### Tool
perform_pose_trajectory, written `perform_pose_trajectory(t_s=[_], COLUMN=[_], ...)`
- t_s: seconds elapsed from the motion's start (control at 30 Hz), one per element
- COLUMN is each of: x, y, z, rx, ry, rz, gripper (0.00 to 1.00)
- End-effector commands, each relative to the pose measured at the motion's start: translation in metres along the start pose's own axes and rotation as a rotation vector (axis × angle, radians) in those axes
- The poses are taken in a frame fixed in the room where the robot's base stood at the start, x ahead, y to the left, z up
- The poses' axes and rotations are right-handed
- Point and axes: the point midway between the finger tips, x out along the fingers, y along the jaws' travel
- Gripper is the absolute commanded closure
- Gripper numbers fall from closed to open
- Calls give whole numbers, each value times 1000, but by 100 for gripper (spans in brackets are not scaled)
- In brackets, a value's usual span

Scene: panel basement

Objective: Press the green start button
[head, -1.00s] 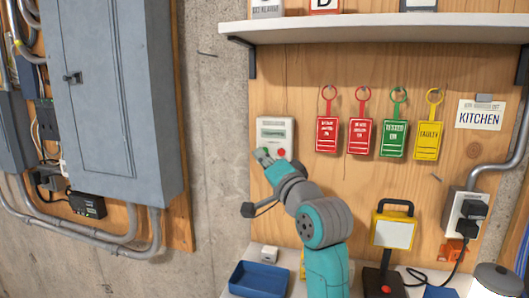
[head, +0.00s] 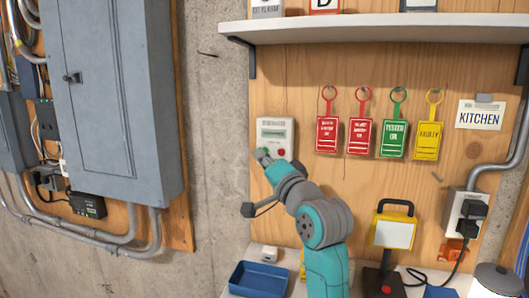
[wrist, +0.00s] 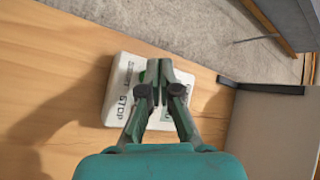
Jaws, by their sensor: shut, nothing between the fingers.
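A white control box (head: 274,135) is fixed to the wooden panel, with a small display and a red button (head: 281,152). In the wrist view the box (wrist: 122,92) carries START and STOP lettering. A sliver of the green start button (wrist: 142,76) shows there beside my fingertips; the rest is hidden behind them. My gripper (head: 262,155) is shut and empty, its tips at the lower left of the box in the head view. In the wrist view my gripper (wrist: 160,68) covers part of the box face. I cannot tell whether the tips touch the button.
Red, green and yellow tags (head: 393,137) hang to the right of the box. A shelf (head: 380,28) runs above. A grey electrical cabinet (head: 115,95) is at left. Below are a blue tray (head: 258,279) and a yellow work lamp (head: 393,230).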

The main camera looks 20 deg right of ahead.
Motion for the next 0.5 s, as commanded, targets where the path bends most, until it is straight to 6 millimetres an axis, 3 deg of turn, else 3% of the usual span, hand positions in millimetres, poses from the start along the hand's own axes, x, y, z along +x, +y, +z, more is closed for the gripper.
perform_pose_trajectory(t_s=[0.5], x=[5], y=[4], z=[-4], rx=[0], ry=[0], rz=[0], gripper=[100])
